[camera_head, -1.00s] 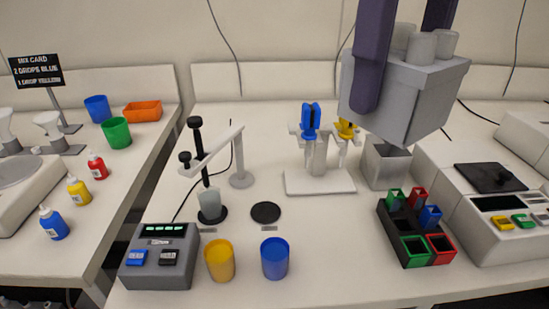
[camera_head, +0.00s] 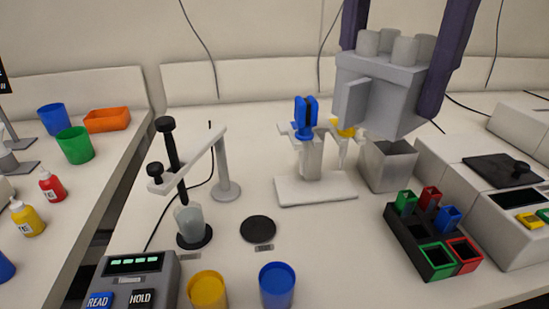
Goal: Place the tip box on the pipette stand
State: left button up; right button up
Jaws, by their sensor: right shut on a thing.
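The grey tip box (camera_head: 398,108) with several pale cylinders on top hangs in the air at the upper right. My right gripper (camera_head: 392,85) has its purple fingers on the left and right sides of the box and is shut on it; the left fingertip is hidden. The white pipette stand (camera_head: 300,192) is on the table, left of and below the box in the picture. A blue pipette (camera_head: 306,115) and a partly hidden yellow pipette (camera_head: 343,128) hang on it. My left gripper is not in view.
A grey open bin (camera_head: 388,165) stands right of the stand, below the box. A black rack (camera_head: 410,238) with coloured holders is in front. A black pad (camera_head: 258,229), a probe holder (camera_head: 223,165) and blue (camera_head: 277,286) and yellow (camera_head: 208,290) cups are to the left.

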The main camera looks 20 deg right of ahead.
aim_at(396, 112)
jog(key=n, duration=0.1)
jog(key=f+n, duration=0.1)
jog(key=n, duration=0.1)
jog(key=f+n+b, duration=0.1)
jog(key=n, duration=0.1)
jog(key=shift+d+f, duration=0.1)
jog(key=shift+d, duration=0.3)
jog(key=n, duration=0.2)
jog(key=f+n+b, duration=0.1)
jog(key=n, duration=0.1)
jog(key=d+n, duration=0.1)
jog(key=n, duration=0.1)
jog(key=shift+f+b, duration=0.3)
jog(key=shift+f+n, duration=0.25)
jog(key=shift+n, duration=0.25)
notch_tip(396, 112, down, 19)
jog(key=b, duration=0.3)
jog(key=shift+f, duration=0.3)
jog(key=shift+f, duration=0.15)
jog(key=o, duration=1.3)
